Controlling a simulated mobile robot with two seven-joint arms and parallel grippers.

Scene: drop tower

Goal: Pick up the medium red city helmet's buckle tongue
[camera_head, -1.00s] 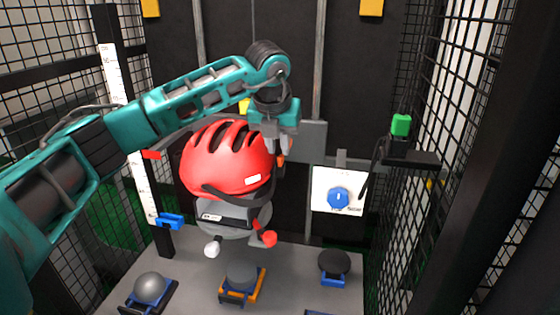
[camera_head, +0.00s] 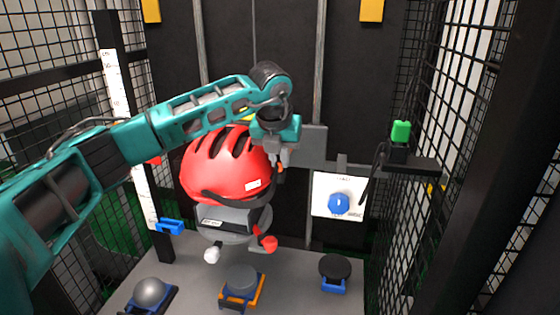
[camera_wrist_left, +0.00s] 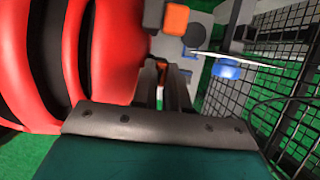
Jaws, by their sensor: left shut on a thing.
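The red helmet (camera_head: 222,165) with dark vents sits on a grey headform in the middle of the head view. Its red shell (camera_wrist_left: 112,50) fills the left of the left wrist view. My left gripper (camera_head: 279,164) points down close beside the helmet's right side. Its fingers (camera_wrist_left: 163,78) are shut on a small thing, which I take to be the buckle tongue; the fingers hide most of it. A bit of orange shows at the fingertips. A dark strap runs along the helmet's lower edge. My right gripper is not in view.
A white panel with a blue knob (camera_head: 339,203) stands right of the helmet. A green button (camera_head: 401,131) is on a dark bracket near the mesh wall. Several anvils, including a grey dome (camera_head: 149,292) and a dark disc (camera_head: 335,266), stand on the base plate below.

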